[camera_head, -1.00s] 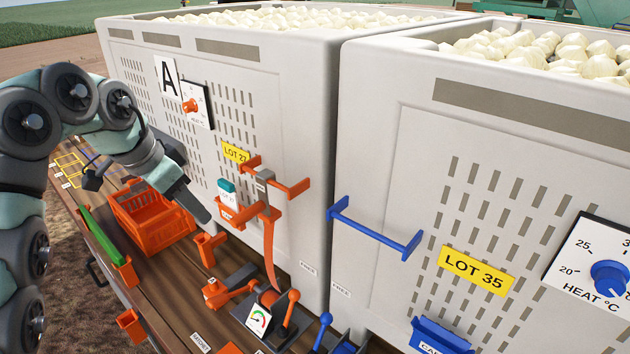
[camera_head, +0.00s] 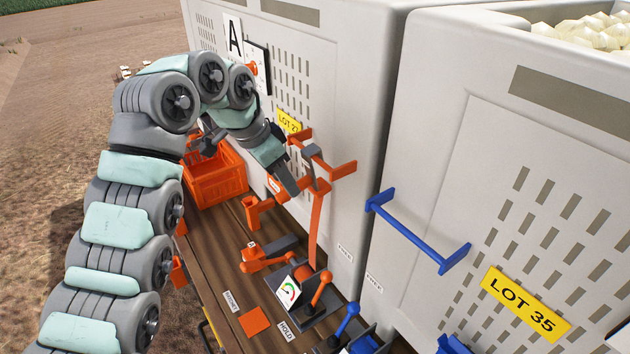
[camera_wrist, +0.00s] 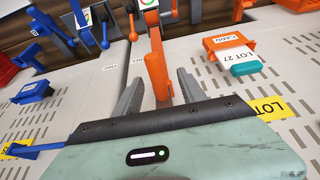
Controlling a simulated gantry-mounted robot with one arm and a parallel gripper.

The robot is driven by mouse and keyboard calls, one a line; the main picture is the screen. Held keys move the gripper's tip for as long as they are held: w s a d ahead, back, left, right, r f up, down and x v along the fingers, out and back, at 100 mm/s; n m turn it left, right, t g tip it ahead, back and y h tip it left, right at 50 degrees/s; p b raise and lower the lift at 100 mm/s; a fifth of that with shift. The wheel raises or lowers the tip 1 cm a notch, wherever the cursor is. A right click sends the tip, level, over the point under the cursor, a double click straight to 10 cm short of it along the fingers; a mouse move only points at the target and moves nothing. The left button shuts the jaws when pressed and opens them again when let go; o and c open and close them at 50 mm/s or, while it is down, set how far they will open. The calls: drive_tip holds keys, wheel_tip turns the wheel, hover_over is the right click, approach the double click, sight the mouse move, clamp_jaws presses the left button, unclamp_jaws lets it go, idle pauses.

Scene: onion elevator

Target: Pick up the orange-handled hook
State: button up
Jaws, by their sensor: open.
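A grey hook (camera_head: 314,155) sits over an orange bar (camera_head: 337,171) on the front of the left bin. A long orange strip (camera_head: 316,225), apparently its handle or strap, hangs from it towards a ratchet unit (camera_head: 304,300). My gripper (camera_head: 291,188) is just left of the hook, in front of the bin. In the wrist view my gripper (camera_wrist: 160,80) is open, and the orange strip (camera_wrist: 156,72) shows in the gap between its fingers. I see no grip on it. The hook itself is hidden behind the gripper body in that view.
An orange crate (camera_head: 215,185) stands on the plank deck to the left. A blue bar (camera_head: 415,232) is on the right bin. Orange (camera_head: 320,290) and blue levers (camera_head: 346,318) stand below. A LOT 27 card holder (camera_wrist: 230,48) is close beside my gripper.

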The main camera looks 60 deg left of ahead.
sight(318, 187)
drive_tip(key=x, duration=0.3)
drive_tip(key=shift+d+p, duration=0.35)
drive_tip(key=shift+p, duration=0.05)
drive_tip(key=shift+x, duration=0.85)
drive_tip(key=shift+c, duration=0.2)
clamp_jaws()
